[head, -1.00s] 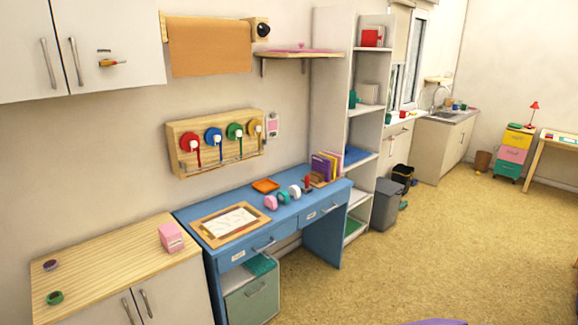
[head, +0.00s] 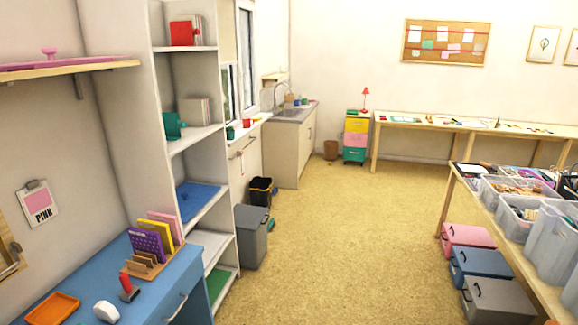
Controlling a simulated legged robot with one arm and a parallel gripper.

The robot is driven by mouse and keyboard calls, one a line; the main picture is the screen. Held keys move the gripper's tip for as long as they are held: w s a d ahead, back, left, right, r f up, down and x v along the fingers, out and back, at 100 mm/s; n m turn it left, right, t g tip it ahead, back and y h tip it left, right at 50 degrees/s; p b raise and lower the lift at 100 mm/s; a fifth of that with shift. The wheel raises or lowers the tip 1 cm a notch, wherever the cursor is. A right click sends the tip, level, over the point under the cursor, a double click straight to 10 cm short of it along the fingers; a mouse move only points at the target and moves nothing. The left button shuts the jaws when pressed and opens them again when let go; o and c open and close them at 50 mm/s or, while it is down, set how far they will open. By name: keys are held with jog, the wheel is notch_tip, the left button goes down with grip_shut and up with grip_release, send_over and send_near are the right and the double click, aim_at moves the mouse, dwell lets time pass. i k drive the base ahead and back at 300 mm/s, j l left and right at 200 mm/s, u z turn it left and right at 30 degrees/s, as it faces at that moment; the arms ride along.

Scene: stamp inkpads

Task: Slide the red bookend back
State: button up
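The red bookend (head: 182,34) stands on the upper shelf of the tall white bookcase (head: 157,75), left of centre in the head view. It is at the front of the shelf, with a few pale books (head: 199,30) upright beside and behind it. A teal bookend (head: 172,125) stands on the shelf below, left of more pale books (head: 195,111). My gripper does not show in the head view.
The blue desk (head: 165,275) is in front of the bookcase at lower left. A grey bin (head: 250,238) stands right of the bookcase. A table (head: 500,235) with clear tubs is at right. The floor (head: 340,255) between is open.

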aim_at(182, 33)
jog(key=i+u, duration=0.15)
jog(key=i, duration=0.75)
jog(key=i+l+u, duration=0.2)
jog(key=i, duration=0.7)
